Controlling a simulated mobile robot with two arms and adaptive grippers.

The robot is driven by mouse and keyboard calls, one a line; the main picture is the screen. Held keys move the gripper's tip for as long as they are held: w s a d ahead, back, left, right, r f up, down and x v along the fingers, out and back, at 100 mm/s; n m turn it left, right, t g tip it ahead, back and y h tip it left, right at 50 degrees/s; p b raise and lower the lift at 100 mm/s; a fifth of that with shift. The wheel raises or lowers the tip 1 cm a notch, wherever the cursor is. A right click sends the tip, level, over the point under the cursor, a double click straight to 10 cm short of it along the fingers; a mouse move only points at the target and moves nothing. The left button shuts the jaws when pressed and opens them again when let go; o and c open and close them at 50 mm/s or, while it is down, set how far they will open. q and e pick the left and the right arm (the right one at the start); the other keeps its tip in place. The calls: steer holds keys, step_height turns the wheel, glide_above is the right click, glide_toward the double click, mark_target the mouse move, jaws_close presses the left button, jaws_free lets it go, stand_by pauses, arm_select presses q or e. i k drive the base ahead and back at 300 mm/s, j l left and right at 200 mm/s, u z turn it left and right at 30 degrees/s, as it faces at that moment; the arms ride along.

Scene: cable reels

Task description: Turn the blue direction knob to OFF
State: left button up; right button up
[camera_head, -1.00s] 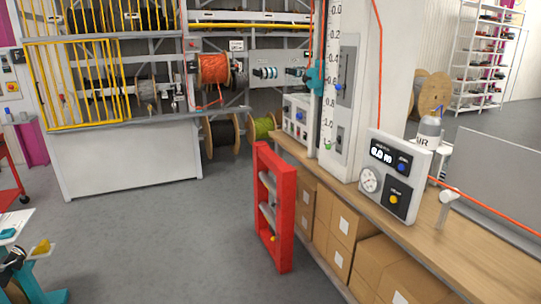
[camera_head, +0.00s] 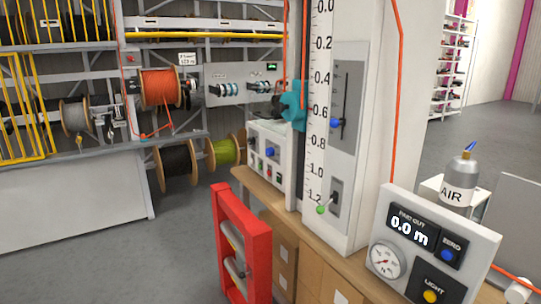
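A white control box (camera_head: 256,172) stands on the wooden bench behind the tall white column. A round blue knob (camera_head: 270,152) is on its front face, among small buttons. The labels and the knob's pointer are too small to read, so I cannot tell its setting or be sure that it is the direction knob. Another blue knob (camera_head: 335,123) sits on a slotted grey plate on the column. Neither of my grippers is in view.
A red frame with rollers (camera_head: 243,245) stands in front of the bench. A meter box (camera_head: 433,250) reading 0.0 m is at the near right, with an AIR bottle (camera_head: 458,185) behind it. An orange reel (camera_head: 160,87) hangs on the rack. Grey floor is open at left.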

mark_target(269, 151)
steer(key=i+j+u, duration=0.4)
steer(key=i, duration=0.2)
steer(key=i+j+u, duration=0.4)
steer(key=i, duration=0.2)
steer(key=i+l+u, duration=0.1)
steer(key=i+u, duration=0.25)
steer(key=i, duration=0.25)
steer(key=i+z, duration=0.3)
steer(key=i+j+z, duration=0.3)
steer(key=i, duration=0.2)
steer(key=i+j+z, duration=0.2)
steer(key=i+z, duration=0.15)
steer(key=i, duration=0.1)
